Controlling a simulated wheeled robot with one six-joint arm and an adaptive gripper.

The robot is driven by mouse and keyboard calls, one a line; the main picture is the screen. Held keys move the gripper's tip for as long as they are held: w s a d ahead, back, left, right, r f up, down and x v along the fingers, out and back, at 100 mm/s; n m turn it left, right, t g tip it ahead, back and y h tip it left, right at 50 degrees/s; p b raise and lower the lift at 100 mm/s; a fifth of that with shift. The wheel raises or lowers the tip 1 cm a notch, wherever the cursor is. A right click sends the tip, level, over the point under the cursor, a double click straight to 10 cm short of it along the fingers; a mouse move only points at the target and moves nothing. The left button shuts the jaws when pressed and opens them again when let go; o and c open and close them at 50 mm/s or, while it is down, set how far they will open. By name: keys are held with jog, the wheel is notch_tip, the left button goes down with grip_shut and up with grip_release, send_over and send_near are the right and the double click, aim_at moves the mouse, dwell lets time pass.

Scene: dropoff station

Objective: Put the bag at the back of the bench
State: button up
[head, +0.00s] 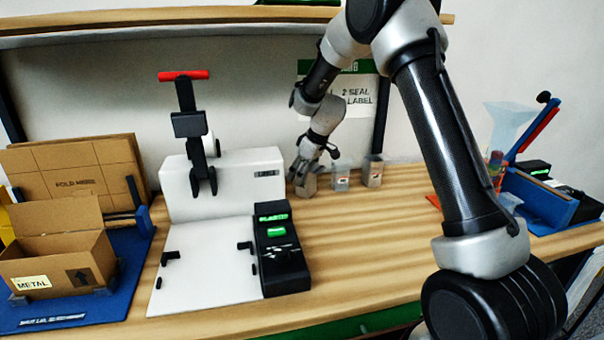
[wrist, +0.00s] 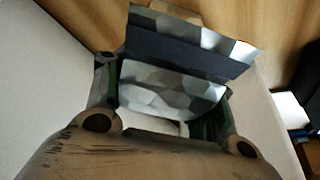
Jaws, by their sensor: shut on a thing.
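My gripper (head: 311,170) is at the back of the bench (head: 380,240), pointing down, and is shut on a small grey-brown bag (head: 306,187). The bag looks upright and at or very near the bench top; I cannot tell whether it touches. In the wrist view the bag (wrist: 190,58) shows grey facets and a dark band between my fingers (wrist: 165,110). Its lower part is hidden there. Two similar small bags with labels, one grey (head: 341,179) and one beside it (head: 373,171), stand in a row just right of my gripper.
A white sealing machine (head: 222,185) with a red-handled lever stands left of my gripper. An open cardboard box marked METAL (head: 60,262) is at far left. A blue station (head: 540,200) is at the right. The bench front, right of the machine, is clear.

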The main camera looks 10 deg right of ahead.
jog(key=o, duration=1)
jog(key=shift+f, duration=0.1)
jog(key=v, duration=1.2)
